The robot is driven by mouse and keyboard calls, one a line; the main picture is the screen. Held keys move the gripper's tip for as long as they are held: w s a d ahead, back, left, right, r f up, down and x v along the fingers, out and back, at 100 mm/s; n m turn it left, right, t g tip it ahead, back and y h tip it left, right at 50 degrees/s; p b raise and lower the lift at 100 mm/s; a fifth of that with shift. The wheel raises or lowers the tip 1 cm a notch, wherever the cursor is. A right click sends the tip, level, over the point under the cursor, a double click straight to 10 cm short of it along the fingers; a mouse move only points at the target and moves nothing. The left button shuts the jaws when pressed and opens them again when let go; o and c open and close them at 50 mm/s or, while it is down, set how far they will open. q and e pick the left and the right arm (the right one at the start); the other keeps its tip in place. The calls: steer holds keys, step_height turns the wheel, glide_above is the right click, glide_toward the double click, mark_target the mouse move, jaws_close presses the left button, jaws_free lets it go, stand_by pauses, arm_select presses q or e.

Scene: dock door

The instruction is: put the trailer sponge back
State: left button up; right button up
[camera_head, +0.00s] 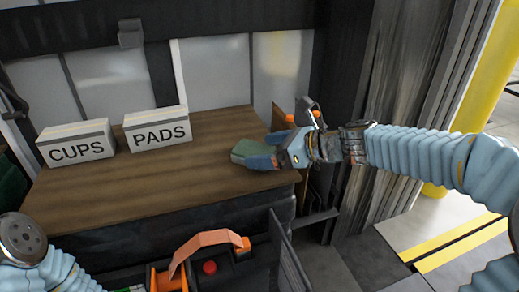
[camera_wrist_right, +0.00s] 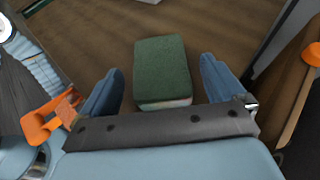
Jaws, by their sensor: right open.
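The green sponge (camera_head: 248,149) lies on the right part of the wooden table top (camera_head: 205,180). In the right wrist view the sponge (camera_wrist_right: 162,68) sits between the two blue fingers, with a gap on each side. My right gripper (camera_head: 266,156) is open and down at the table, its fingers around the sponge without visibly closing on it. In the right wrist view the open jaws of the right gripper (camera_wrist_right: 163,88) are seen from behind. Part of my left arm shows at the lower left, but its gripper is out of view.
A box labelled CUPS (camera_head: 76,143) and a box labelled PADS (camera_head: 157,129) stand at the back left of the table. A container with an orange handle (camera_head: 207,243) is below the front edge. The table's middle is clear. A grey curtain (camera_head: 390,95) hangs at the right.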

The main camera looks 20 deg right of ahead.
steer(key=v, duration=0.9)
steer(key=shift+s+d+r+p, duration=0.15)
steer(key=shift+s+d+p, duration=0.15)
steer(key=shift+p, duration=0.1)
